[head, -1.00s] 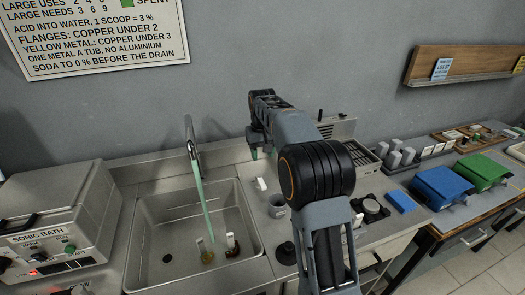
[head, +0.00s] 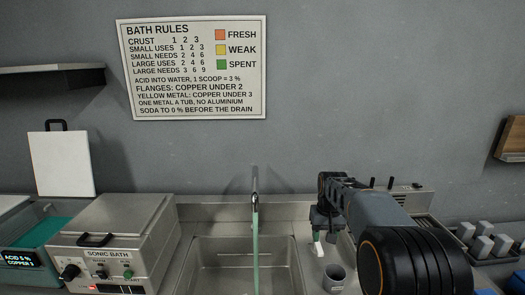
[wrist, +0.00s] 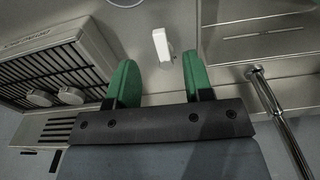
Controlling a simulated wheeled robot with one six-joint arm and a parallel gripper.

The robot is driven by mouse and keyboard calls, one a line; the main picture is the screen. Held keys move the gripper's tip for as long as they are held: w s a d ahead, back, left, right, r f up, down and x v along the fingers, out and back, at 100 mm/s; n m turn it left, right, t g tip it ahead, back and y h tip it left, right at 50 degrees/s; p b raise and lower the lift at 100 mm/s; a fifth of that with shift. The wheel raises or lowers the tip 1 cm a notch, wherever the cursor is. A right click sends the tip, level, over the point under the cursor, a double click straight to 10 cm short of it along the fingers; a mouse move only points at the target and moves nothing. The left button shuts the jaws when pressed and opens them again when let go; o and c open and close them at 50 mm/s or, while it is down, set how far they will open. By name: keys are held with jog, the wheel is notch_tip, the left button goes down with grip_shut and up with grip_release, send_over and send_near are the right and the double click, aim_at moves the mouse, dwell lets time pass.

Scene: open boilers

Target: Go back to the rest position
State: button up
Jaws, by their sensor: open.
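My gripper (wrist: 155,80) has two green fingers, spread apart with nothing between them in the wrist view. In the head view my gripper (head: 318,232) hangs over the counter just right of the sink, partly hidden by my arm. A small white item (wrist: 162,45) lies on the steel counter beyond the fingertips, apart from them. It also shows in the head view (head: 318,250), just below the gripper.
A sink (head: 243,265) with a tap (head: 255,205) running greenish water is left of the gripper. A grey cup (head: 334,278) stands right of it. The sonic bath (head: 110,240) is at left. A vented unit (wrist: 55,65) is close by in the wrist view.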

jog(key=s+a+t, duration=0.2)
jog(key=s, duration=0.9)
jog(key=s+a+r+t, duration=0.1)
jog(key=s, duration=1.1)
jog(key=shift+a+r+t, duration=0.25)
jog(key=shift+a+t, duration=0.15)
